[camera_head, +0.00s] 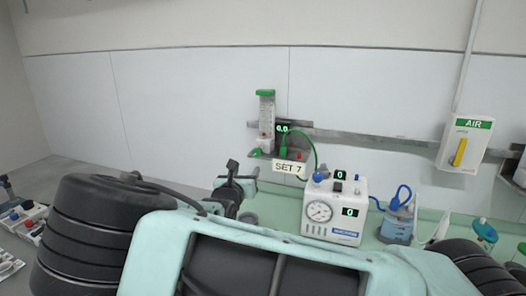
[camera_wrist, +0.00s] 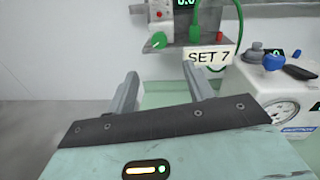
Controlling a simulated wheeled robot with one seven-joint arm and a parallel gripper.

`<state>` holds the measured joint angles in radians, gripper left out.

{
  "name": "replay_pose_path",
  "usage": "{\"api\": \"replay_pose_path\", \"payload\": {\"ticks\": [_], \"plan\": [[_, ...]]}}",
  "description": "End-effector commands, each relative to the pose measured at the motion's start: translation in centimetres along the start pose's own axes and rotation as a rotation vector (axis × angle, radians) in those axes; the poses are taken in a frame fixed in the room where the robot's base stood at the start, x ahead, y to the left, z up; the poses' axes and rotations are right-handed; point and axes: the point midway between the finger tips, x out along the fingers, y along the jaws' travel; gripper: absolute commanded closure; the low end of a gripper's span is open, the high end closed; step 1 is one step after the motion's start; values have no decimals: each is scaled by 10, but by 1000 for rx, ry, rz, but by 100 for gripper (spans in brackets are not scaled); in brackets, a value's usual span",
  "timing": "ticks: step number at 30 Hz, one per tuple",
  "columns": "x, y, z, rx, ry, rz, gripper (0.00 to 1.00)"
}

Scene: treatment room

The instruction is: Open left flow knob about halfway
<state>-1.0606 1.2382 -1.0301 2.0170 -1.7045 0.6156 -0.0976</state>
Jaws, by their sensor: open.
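The flow unit on the wall rail has a clear upright tube with a green top (camera_head: 265,93) and a green display reading 0.0 (camera_head: 282,129). Its left knob is green (camera_head: 255,153) and sits low on the unit's left; it also shows in the wrist view (camera_wrist: 155,42). A red knob (camera_wrist: 219,37) sits to its right. A "SET 7" label (camera_head: 289,167) hangs below. My gripper (camera_wrist: 160,70) is open and empty, its two fingers apart, below and short of the green knob, not touching it.
A white device with a round gauge (camera_head: 319,211) and displays reading 0 stands on the green counter (camera_head: 272,210), right of my gripper. A blue-topped jar (camera_head: 398,221) and an AIR wall box (camera_head: 464,145) are farther right.

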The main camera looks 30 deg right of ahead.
Motion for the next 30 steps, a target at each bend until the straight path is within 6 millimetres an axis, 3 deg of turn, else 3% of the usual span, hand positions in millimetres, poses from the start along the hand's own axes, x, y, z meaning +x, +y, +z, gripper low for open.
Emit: {"api": "replay_pose_path", "payload": {"ticks": [18,24,30], "plan": [[126,-2,4,-1,-3,-4,48],[147,-1,3,1,-2,-3,48],[152,-1,1,1,-2,-2,48]]}}
